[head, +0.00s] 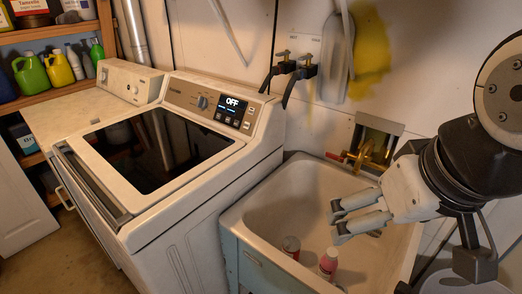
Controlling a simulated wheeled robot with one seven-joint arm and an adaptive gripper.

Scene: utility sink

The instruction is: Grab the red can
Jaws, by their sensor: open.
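A red can (291,247) stands in the white sink basin, near its front left wall. A second small red container with a pale top (328,263) stands to its right, also in the sink; its exact kind is hard to tell. My gripper (338,222) reaches in from the right over the sink, its two fingers pointing left. It is open and empty. In the picture it sits above and to the right of the red can, apart from it. The lower parts of both containers are partly hidden by the sink's front rim.
The sink (240,211) stands right of a white washing machine (170,215) with a dark glass lid. A brass faucet (366,155) is on the back wall. Shelves with several bottles (62,67) are at the far left. A white bucket (462,283) is at the lower right.

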